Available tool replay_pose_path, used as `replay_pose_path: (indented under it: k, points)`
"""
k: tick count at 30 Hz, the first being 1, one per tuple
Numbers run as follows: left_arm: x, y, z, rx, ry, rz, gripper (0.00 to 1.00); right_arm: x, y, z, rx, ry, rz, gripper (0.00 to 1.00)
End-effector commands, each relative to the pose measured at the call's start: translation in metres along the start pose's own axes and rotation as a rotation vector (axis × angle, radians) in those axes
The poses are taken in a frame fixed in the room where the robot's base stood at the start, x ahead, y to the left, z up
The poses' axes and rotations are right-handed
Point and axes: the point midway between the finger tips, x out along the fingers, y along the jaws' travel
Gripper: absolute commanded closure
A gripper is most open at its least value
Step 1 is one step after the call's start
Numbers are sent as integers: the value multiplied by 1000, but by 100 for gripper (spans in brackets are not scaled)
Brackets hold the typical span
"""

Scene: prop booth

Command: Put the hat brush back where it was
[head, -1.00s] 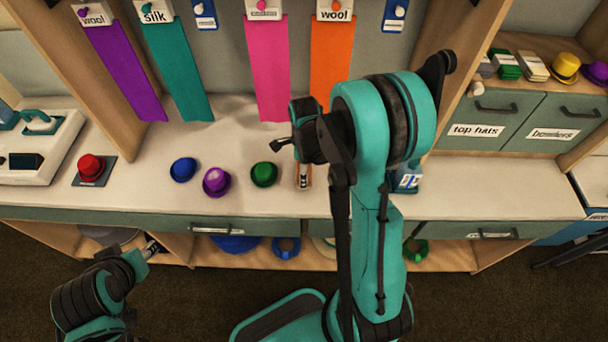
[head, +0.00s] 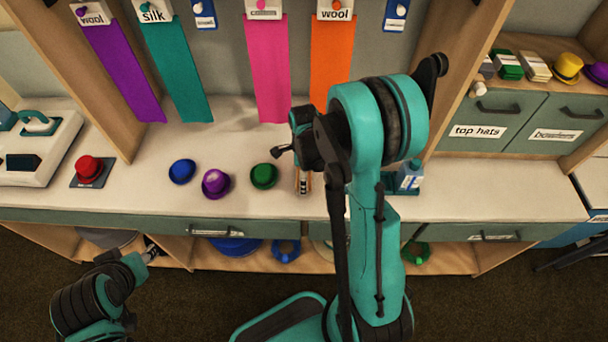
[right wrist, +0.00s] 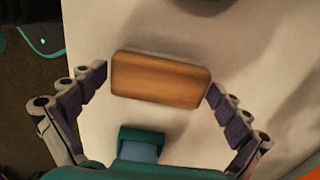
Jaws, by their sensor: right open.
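The hat brush, a block with a wooden brown back and a pale underside, shows in the right wrist view (right wrist: 160,78) on the pale counter. In the head view only part of it (head: 303,184) shows, beside the green hat and below my right gripper. My right gripper (right wrist: 160,80) is open, with one fingertip near each end of the brush; no clear contact shows. In the head view my right gripper (head: 290,152) hangs over the counter, partly hidden by its own arm. My left gripper (head: 150,252) is low at the left near the counter's front; its jaws are too small to read.
Blue (head: 182,171), purple (head: 216,184) and green (head: 264,176) hats stand on the counter (head: 140,195). A red hat (head: 89,169) sits on a dark pad. Ribbons, including an orange one (head: 331,62), hang behind.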

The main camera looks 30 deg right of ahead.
Motion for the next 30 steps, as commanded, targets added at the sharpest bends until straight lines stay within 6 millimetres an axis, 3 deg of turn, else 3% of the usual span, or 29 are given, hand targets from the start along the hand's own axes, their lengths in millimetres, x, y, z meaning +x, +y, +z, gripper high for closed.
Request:
replay_pose_path:
  k: [15,22,26,30]
  points:
    - [-31,0,-22,0,0,0,60,-102,0,0,0,0,0,0]
    - [-35,0,-25,0,0,0,60,-124,2,1,-24,-2,-7,0]
    - [-35,0,-25,0,0,0,60,-144,16,7,-208,-14,-60,0]
    - [-35,0,-25,0,0,0,60,-176,47,17,-617,-13,-187,0]
